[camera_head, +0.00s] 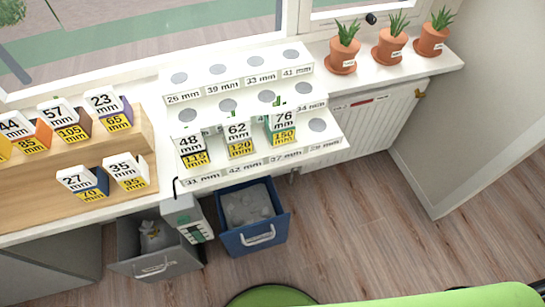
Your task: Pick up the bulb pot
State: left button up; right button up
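Three terracotta pots with green spiky plants stand on saucers on the windowsill at the upper right: a left pot (342,55), a middle pot (390,46) and a right pot (432,40). Each has a small white label too small to read, so I cannot tell which one is the bulb pot. All three stand upright and apart from one another. Neither of my grippers is in view.
A white tiered stand (236,170) with grey round spots holds several number-marked boxes. A wooden step rack (25,198) with more boxes is at left. A grey bin (155,268) and a blue bin (254,240) are below. Green rounded surfaces (440,297) show at the bottom.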

aim_at(92, 184)
jog(key=u, duration=1.5)
